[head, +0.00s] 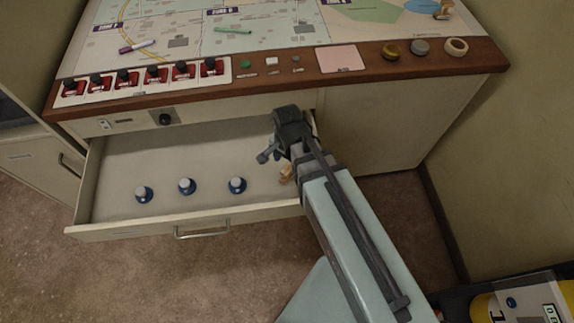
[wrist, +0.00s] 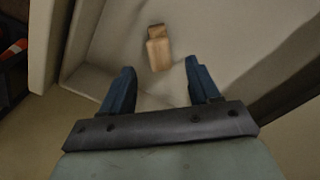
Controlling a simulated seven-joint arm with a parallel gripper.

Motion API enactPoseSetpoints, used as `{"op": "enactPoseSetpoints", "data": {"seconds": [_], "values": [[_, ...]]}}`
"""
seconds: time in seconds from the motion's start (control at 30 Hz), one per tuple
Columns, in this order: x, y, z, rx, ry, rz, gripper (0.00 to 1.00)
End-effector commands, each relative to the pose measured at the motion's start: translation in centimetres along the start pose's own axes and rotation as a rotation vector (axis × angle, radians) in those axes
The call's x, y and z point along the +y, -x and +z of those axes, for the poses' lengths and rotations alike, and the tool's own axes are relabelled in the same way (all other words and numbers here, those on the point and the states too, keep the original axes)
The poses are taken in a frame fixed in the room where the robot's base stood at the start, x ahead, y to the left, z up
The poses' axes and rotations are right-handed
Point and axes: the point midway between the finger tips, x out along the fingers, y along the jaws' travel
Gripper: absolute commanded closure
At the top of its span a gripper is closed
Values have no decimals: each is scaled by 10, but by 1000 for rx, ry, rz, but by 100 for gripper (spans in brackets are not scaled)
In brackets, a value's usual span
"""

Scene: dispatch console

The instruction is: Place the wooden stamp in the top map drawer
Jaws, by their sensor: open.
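The wooden stamp (head: 286,173) is a small light-brown piece inside the open top drawer (head: 120,231), near its right end. My arm partly hides it in the head view. In the wrist view the stamp (wrist: 158,50) appears against the pale drawer floor, just beyond the fingertips and roughly between them. My gripper (head: 267,155) is over the right part of the drawer. Its two blue fingers are apart and nothing is between them in the wrist view (wrist: 160,78). The stamp appears clear of both fingers.
The console top (head: 290,80) overhangs the drawer's back with red switches, a pink pad (head: 340,58) and round items. The drawer's right wall is close to my gripper.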

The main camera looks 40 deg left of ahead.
Motion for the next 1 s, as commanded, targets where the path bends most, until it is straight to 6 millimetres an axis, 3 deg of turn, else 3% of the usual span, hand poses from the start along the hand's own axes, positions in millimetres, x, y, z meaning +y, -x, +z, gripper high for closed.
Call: {"op": "enactPoseSetpoints", "data": {"seconds": [0.2,0.4,1.0], "values": [[0,22,0,0,0,0,39],[0,32,0,0,0,0,39],[0,33,0,0,0,0,39]]}}
